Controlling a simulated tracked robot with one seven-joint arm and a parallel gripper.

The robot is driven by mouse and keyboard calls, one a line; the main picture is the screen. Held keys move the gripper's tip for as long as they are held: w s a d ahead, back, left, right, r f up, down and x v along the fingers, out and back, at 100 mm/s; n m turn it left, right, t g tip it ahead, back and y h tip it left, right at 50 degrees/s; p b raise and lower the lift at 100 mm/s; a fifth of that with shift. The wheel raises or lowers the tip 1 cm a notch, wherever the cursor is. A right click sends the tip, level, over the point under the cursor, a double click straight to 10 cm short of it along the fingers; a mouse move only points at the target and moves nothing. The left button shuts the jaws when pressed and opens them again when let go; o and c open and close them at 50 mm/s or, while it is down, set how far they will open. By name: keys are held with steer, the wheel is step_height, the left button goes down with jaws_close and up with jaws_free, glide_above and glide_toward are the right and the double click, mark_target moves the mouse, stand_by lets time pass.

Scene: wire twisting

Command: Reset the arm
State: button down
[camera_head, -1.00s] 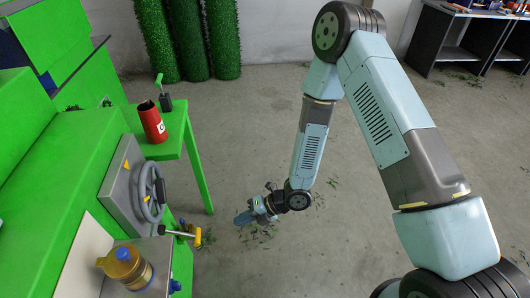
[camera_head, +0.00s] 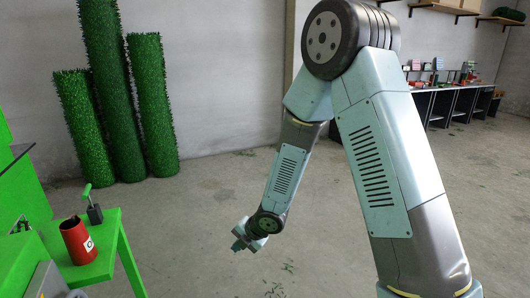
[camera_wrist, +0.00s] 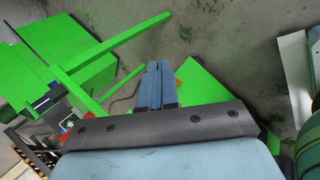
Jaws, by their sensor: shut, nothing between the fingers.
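My arm hangs bent in the head view, its elbow high. My gripper (camera_head: 240,238) is at the lower end of the arm, small and partly turned away, above the bare floor. In the wrist view its two blue fingers (camera_wrist: 155,85) lie side by side, shut with nothing between them. The gripper is clear of the green table and touches nothing that I can see.
Tall green grass rolls (camera_head: 112,90) stand against the wall. Shelved workbenches (camera_head: 450,104) are at back right. The middle floor is open.

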steer(key=w+d+r+m+t+h, duration=0.1)
steer(key=d+r+m+t+h, duration=0.35)
steer(key=d+r+m, duration=1.4)
steer(key=s+d+r+m+g, duration=0.1)
steer(key=s+d+r+m, duration=0.5)
steer(key=s+r, duration=0.2)
steer(key=s+d+r+m+g+h, duration=0.1)
steer(key=s+d+r+m, duration=0.5)
steer(key=s, duration=0.7)
step_height(320, 180, up, 2)
steer(key=shift+s+d+r, duration=0.2)
steer(key=shift+s+d, duration=0.1)
steer(key=shift+d, duration=0.4)
steer(key=shift+h, duration=0.25)
